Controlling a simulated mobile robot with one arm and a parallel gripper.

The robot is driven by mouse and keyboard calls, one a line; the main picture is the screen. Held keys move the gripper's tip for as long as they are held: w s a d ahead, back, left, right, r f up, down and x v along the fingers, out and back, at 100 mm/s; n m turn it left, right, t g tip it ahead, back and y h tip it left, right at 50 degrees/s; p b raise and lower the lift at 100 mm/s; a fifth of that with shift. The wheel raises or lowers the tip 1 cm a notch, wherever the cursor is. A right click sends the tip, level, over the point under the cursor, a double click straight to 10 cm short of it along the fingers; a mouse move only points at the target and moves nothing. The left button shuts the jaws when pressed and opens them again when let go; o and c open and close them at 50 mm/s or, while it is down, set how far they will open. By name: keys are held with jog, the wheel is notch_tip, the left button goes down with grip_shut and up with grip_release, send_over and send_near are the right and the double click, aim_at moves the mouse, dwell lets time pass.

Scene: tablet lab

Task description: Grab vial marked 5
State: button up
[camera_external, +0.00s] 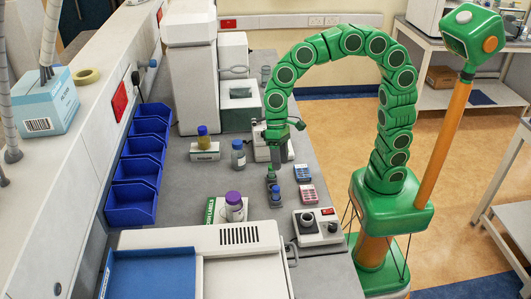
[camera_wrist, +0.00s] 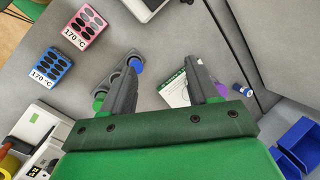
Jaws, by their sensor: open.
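A small grey rack (camera_wrist: 112,80) with capped vials stands on the bench. A blue-capped vial (camera_wrist: 138,67) and a green-capped vial (camera_wrist: 99,103) show in the wrist view. The blue-capped vial (camera_external: 276,190) also shows in the external view. No number 5 is legible on any vial. My gripper (camera_wrist: 158,70) is open, its fingers wide apart and nothing held between them. The left finger overlaps the rack in the wrist view and hides part of it. In the external view my gripper (camera_external: 274,162) points down over the bench, close to the rack.
A blue block (camera_external: 303,172) and a pink block (camera_external: 308,193) lie right of the rack. A purple-capped jar (camera_external: 235,208) stands left of it, on a green-white card. A knobbed device (camera_external: 317,227) is nearer the camera. Blue bins (camera_external: 136,170) line the left wall.

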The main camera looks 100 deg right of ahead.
jog(key=w+a+f+m+t+y, duration=0.1)
jog(key=w+a+f+m+y, duration=0.15)
jog(key=w, duration=0.95)
jog(key=w+a+f+m+y, duration=0.1)
jog(key=w+a+f+m, duration=0.25)
jog(key=w, duration=0.85)
jog(key=w+a+f+m+y, duration=0.1)
jog(key=w+f, duration=0.2)
jog(key=w+a+f+m+y, duration=0.2)
jog(key=w+f, duration=0.1)
jog(key=w+a+f+m+y, duration=0.1)
jog(key=w+a+f+m, duration=0.1)
jog(key=w+f, duration=0.1)
jog(key=shift+a+f+g+y, duration=0.1)
jog(key=shift+f+g+y, duration=0.05)
jog(key=shift+g+y, duration=0.2)
jog(key=shift+w+a+f+m+y, duration=0.2)
jog(key=shift+a+f+m+y, duration=0.1)
jog(key=shift+a+f, duration=0.3)
jog(key=shift+x, duration=3.75)
jog(key=shift+d+f, duration=0.1)
jog(key=shift+f, duration=0.05)
jog(key=c, duration=1)
notch_tip(320, 180, up, 28)
